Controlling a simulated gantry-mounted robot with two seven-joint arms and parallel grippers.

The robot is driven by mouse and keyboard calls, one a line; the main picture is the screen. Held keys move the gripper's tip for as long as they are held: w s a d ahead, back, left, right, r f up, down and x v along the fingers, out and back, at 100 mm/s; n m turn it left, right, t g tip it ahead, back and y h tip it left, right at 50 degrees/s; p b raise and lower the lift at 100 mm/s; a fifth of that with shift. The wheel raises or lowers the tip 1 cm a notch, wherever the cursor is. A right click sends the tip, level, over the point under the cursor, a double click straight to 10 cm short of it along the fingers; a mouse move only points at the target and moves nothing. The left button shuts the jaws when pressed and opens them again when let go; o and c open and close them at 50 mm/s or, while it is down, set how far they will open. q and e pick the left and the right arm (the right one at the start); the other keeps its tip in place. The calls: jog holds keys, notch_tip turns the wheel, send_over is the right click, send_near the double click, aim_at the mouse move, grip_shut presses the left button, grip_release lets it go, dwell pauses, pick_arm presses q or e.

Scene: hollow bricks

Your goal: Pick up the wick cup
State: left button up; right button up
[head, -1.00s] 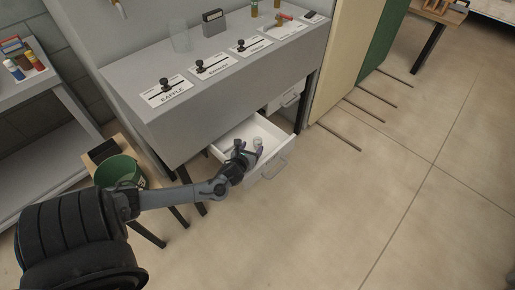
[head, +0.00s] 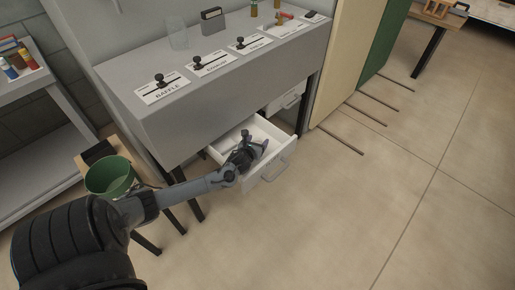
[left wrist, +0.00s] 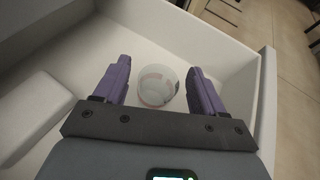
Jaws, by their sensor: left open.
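In the left wrist view a small round whitish cup (left wrist: 157,85) with reddish markings sits on the floor of the open white drawer (left wrist: 240,62). I take it to be the wick cup. My left gripper (left wrist: 158,80) is open, with one purple finger on each side of the cup in this view. Whether the fingers are down at the cup's height I cannot tell. In the head view my left gripper (head: 255,148) reaches over the open drawer (head: 285,158) and hides the cup. My right gripper is not in view.
A white block-like object (left wrist: 30,115) lies at the left in the drawer. The drawer walls stand close around the gripper. Above is a grey console (head: 215,95) with labelled levers. A green bucket (head: 110,176) stands on a stool at the left.

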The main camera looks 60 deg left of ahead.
pick_arm(q)
jog(key=shift+c, duration=0.3)
jog(key=c, duration=1)
jog(key=shift+r, duration=0.2)
